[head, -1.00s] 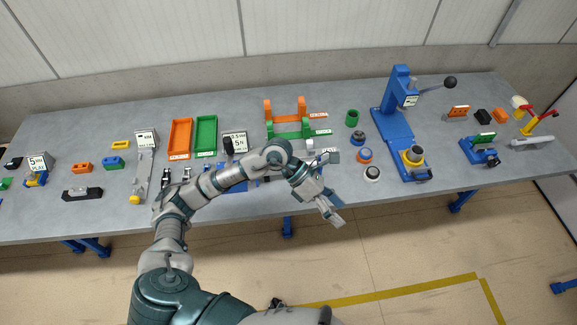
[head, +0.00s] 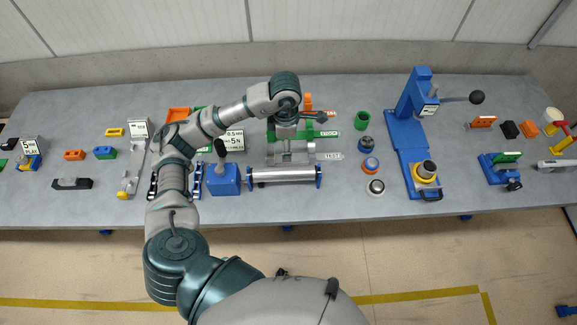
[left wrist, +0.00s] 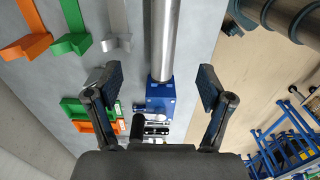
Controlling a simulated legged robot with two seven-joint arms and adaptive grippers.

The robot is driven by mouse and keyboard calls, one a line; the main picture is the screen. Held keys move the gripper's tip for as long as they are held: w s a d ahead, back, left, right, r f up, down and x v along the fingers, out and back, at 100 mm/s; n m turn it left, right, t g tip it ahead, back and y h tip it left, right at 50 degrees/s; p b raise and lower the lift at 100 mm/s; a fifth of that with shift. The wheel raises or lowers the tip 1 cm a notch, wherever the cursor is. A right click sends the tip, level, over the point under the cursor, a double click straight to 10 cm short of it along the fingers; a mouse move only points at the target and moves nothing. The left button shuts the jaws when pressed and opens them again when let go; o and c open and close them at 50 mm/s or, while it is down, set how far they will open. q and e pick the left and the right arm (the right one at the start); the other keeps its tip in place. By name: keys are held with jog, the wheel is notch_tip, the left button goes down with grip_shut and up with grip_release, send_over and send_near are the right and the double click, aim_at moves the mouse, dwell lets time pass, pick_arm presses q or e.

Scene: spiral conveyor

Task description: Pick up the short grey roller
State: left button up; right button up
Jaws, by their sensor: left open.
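A silver-grey roller (head: 283,175) lies across between blue end supports near the table's front edge. It is the only roller I make out clearly. In the left wrist view the roller (left wrist: 162,40) runs down the picture to a blue block (left wrist: 160,93). My left gripper (left wrist: 156,88) is open and empty, its two fingers spread to either side of the line of the roller's lower end. The roller is apart from both fingers. In the head view my left wrist is behind the roller and its fingers are hard to make out. My right gripper is not in view.
Behind the roller stand grey (left wrist: 115,30), green (left wrist: 71,40) and orange (left wrist: 30,42) racks. A blue box with a black lever (head: 223,180) stands left of the roller. Small round parts (head: 370,165) and a blue press (head: 408,115) are to the right.

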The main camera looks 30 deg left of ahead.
pick_arm(q)
jog(key=p, duration=0.1)
send_over(283, 170)
jog(key=f, duration=0.6)
jog(key=shift+w+d, duration=0.1)
jog(key=shift+d, duration=0.1)
jog(key=f, duration=0.3)
jog(key=shift+w+d+f, duration=0.1)
jog(key=shift+w, duration=0.25)
jog(key=shift+f+p, duration=0.35)
jog(key=shift+f, duration=0.25)
jog(key=shift+s+f, duration=0.2)
jog(key=shift+f, duration=0.15)
jog(key=f, duration=0.1)
jog(key=f+p, duration=0.1)
jog(key=f, duration=0.1)
jog(key=shift+s+a+f+p, duration=0.2)
jog(key=shift+a+f+p, duration=0.05)
jog(key=shift+f+p, duration=0.1)
jog(key=shift+f, duration=0.35)
jog(key=shift+r, duration=0.1)
grip_shut()
jog(key=shift+w, duration=0.1)
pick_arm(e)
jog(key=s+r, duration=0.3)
pick_arm(q)
jog(key=shift+r, duration=0.1)
